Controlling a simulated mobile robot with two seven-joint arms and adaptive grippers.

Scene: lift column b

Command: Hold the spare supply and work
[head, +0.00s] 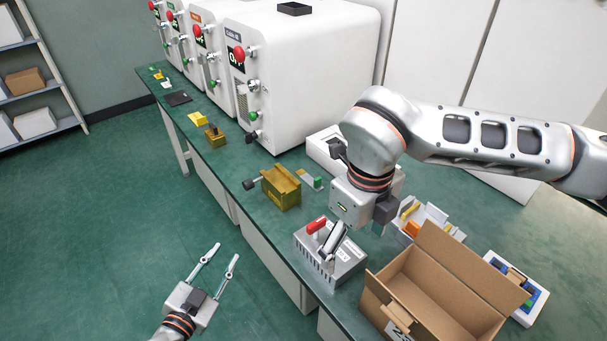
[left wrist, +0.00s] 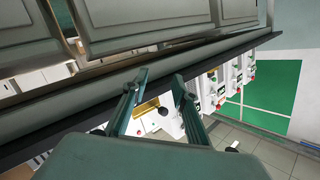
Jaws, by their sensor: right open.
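A grey finned metal box (head: 347,266) with a red part (head: 316,226) on top stands on the green bench; it may be the spare supply, but I cannot read its labels. My right gripper (head: 334,240) points down right at its top, beside the red part. Its fingers are open; the far one is partly hidden, and I cannot tell whether they touch the box. My left gripper (head: 226,252) is open and empty, over the floor in front of the bench. Its spread fingers also show in the left wrist view (left wrist: 160,76), with the bench edge beyond.
An open cardboard box (head: 446,285) stands right of the finned box. A brass-coloured block (head: 282,190) sits to its left. A tray of small parts (head: 430,218) lies behind. White cabinets with red buttons (head: 300,70) line the bench's back. The floor at left is clear.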

